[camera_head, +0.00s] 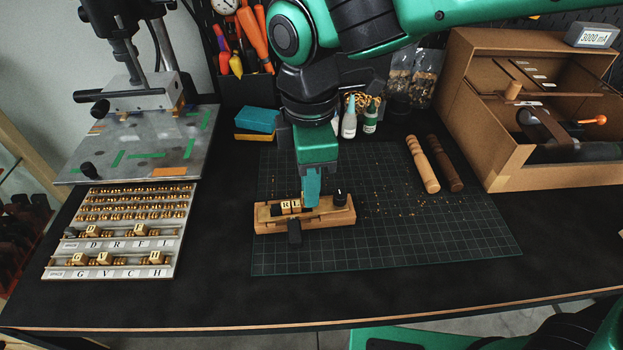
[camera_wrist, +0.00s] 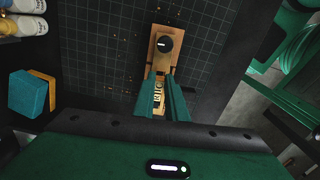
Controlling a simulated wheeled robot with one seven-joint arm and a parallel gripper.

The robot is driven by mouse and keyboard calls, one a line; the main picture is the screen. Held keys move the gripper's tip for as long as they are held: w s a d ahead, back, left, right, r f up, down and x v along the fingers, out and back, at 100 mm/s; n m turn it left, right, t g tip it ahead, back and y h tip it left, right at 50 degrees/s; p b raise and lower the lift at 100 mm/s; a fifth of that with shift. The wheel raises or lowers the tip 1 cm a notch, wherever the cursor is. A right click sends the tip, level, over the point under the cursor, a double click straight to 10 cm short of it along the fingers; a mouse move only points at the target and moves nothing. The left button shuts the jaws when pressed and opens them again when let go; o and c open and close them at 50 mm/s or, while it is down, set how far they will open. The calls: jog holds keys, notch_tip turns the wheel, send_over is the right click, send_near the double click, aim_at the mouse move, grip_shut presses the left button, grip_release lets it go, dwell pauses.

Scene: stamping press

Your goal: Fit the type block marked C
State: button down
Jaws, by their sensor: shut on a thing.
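A wooden type holder (camera_head: 322,218) with a black knob (camera_head: 340,198) lies on the cutting mat. Brass type blocks (camera_head: 290,207) stand side by side in its slot, with dark letter faces up. My gripper (camera_head: 311,199) points down over the holder, just right of these blocks, its fingers shut on a type block that they mostly hide. I cannot read its letter or tell whether it is seated. In the wrist view, my gripper's fingers (camera_wrist: 171,98) reach over the holder (camera_wrist: 161,34), beside lettered blocks (camera_wrist: 158,97). In the type tray (camera_head: 128,220), no large block shows above the C label (camera_head: 129,273).
The green-lined cutting mat (camera_head: 420,240) has free room to the right. Two wooden handles (camera_head: 424,165) lie behind the holder; blue and yellow blocks (camera_head: 257,120) and small bottles (camera_head: 349,122) stand further back.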

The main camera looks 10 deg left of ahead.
jog(key=shift+f, duration=1.15)
jog(key=c, duration=1.7)
grip_release()
jog(key=shift+r, duration=0.15)
jog(key=shift+r, duration=3.4)
